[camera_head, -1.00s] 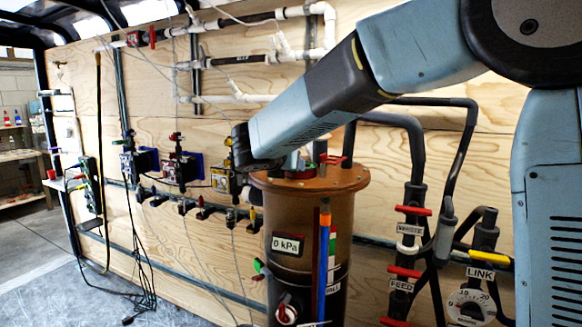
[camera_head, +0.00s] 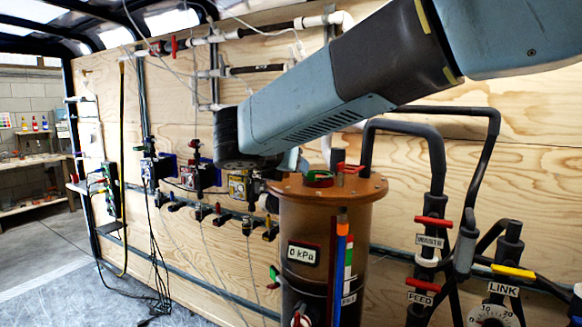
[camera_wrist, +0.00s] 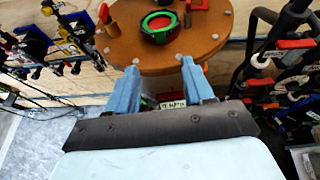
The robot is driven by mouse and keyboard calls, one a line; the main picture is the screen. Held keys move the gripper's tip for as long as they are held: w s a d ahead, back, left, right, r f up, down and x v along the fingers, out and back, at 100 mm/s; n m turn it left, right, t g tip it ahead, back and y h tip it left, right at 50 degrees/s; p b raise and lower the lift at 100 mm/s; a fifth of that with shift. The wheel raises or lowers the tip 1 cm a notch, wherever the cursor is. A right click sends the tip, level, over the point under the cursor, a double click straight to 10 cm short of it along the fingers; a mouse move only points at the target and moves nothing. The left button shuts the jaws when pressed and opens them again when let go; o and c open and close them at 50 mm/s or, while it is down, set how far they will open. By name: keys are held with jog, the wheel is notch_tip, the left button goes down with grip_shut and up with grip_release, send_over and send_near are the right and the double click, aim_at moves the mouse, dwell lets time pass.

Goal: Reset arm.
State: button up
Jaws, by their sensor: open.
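My gripper (camera_wrist: 160,85) is open in the wrist view, its two blue fingers apart with nothing between them. Beyond the fingertips is the brown round lid (camera_wrist: 205,45) of the filter tank, with a green and black ring fitting (camera_wrist: 158,27) on top. In the head view my arm reaches across from the upper right, and its end hangs above and behind the left part of the tank (camera_head: 318,225). A finger (camera_head: 290,160) shows just above the lid; the rest of the gripper is hidden behind my arm. I cannot tell whether it touches the lid.
Black hoses and valves with red handles (camera_head: 433,221) stand right of the tank, beside a LINK dial (camera_head: 492,315). Small valves and boxes (camera_head: 200,175) line the plywood wall at left. Open floor (camera_head: 50,290) lies at the lower left.

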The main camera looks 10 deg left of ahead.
jog(key=s+d+f+m+g, duration=0.2)
jog(key=d+m, duration=0.3)
jog(key=d, duration=0.4)
jog(key=s+d+f+m+g+h, duration=0.1)
jog(key=s+d+m+g, duration=0.15)
jog(key=d+m, duration=0.4)
jog(key=s+d+f+m+g, duration=0.2)
jog(key=s+d+m, duration=0.15)
jog(key=d, duration=0.65)
jog(key=s+d+f+m+y, duration=0.2)
jog(key=s+m, duration=0.4)
jog(key=m, duration=0.3)
jog(key=s+d+f+m+g+y, duration=0.1)
jog(key=s+d+f+m+y, duration=0.1)
jog(key=s+d+f+m, duration=0.2)
jog(key=s+d+m, duration=0.3)
jog(key=m, duration=0.2)
jog(key=shift+s+d+f, duration=0.15)
jog(key=shift+f, duration=0.2)
